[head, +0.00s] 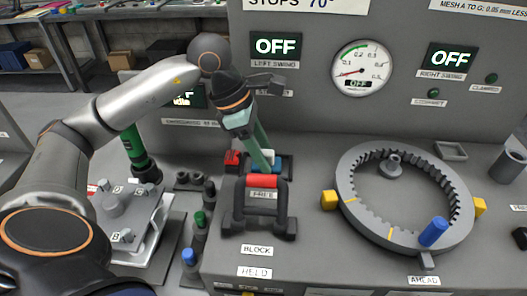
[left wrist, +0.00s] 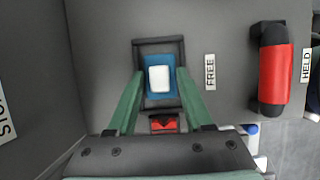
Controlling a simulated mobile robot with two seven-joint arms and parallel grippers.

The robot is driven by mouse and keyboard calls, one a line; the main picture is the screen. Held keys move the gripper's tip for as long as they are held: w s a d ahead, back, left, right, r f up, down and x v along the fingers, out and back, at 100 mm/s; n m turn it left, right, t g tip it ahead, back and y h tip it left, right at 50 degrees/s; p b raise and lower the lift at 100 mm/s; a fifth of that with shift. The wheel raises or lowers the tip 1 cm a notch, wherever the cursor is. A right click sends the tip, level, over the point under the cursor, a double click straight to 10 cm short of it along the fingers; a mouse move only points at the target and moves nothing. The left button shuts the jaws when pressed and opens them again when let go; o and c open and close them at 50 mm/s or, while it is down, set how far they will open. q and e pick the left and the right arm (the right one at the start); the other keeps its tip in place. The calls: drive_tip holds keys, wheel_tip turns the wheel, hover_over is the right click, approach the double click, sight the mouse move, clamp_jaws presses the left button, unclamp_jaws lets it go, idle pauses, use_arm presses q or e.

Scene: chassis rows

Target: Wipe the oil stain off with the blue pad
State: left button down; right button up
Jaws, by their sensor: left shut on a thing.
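The blue pad (left wrist: 148,96) has a white block on top and sits in or just over a small dark frame (left wrist: 160,42) in the left wrist view. In the head view the pad (head: 278,163) shows partly behind my fingers. My left gripper (head: 268,166) points down with its green fingers at the pad; in the left wrist view its fingertips (left wrist: 160,74) lie along the pad's two sides, shut on it. Whether the pad is clear of its frame cannot be told. I cannot make out an oil stain in either view. My right gripper is not in view.
A red-topped holder (head: 262,205) stands in front of the pad, by the BLOCK label. A toothed ring (head: 352,208) with yellow tabs and a blue peg (head: 433,232) is to the right. A gauge panel (head: 310,105) rises behind. A red part (head: 232,158) sits beside the pad.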

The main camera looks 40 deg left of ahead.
use_arm(q)
drive_tip(key=shift+a, duration=0.1)
drive_tip(key=shift+s+a+b, duration=0.3)
drive_tip(key=shift+a+b, duration=0.1)
drive_tip(key=shift+w+d+p, duration=0.4)
drive_tip(key=shift+d+p, duration=0.05)
drive_tip(key=shift+d, duration=0.25)
drive_tip(key=shift+w+d+f, duration=0.1)
drive_tip(key=shift+d+f, duration=0.05)
drive_tip(key=shift+d, duration=0.1)
